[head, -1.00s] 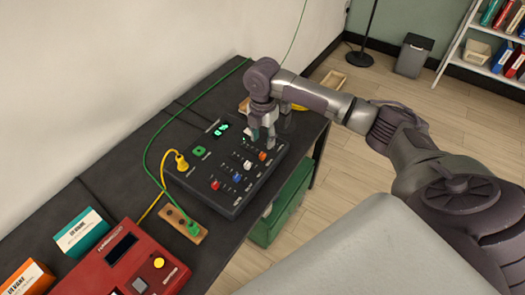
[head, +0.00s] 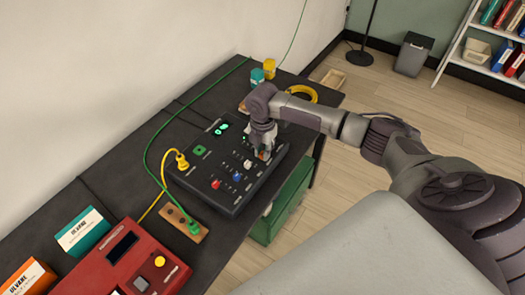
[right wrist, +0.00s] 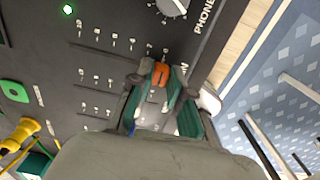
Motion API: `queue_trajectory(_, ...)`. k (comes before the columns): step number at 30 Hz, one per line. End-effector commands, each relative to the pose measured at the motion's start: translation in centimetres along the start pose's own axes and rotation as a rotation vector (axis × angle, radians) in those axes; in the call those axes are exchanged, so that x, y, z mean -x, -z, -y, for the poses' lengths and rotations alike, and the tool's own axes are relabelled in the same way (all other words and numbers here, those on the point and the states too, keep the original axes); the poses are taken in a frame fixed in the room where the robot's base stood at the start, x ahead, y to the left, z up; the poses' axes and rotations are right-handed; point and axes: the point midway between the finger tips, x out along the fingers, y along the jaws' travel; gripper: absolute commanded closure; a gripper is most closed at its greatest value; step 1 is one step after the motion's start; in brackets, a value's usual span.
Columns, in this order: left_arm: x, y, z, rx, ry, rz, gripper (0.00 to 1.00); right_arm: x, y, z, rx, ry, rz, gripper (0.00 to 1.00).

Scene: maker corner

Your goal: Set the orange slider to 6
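The dark mixer panel (head: 205,185) lies on the black table, with coloured slider caps in a row. The orange slider cap (right wrist: 159,75) shows between my right fingertips in the right wrist view; in the head view the gripper mostly hides it. My right gripper (head: 263,153) is low over the panel, its two fingers on either side of the orange cap and close against it. The scale marks beside this slider are too small or covered to read. My left gripper is not in view.
A white cap (head: 247,164), a blue cap (head: 237,176) and a red cap (head: 215,184) stand close by on the panel. A yellow plug (head: 181,162) with its cable is at the panel's left side. A red device (head: 120,262) stands nearer.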

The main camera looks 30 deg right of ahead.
Motion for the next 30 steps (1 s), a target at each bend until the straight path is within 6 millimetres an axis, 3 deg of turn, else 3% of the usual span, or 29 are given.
queue_trajectory(11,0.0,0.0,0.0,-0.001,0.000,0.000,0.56,0.0,0.0,-0.1,0.000,0.000,0.000,1.00)
queue_trajectory(21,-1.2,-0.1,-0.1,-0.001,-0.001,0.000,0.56,-0.1,0.1,-5.0,-0.001,-0.002,-0.003,1.00)
queue_trajectory(30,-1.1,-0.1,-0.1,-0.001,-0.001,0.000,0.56,0.0,0.0,-5.4,0.000,0.001,-0.002,1.00)
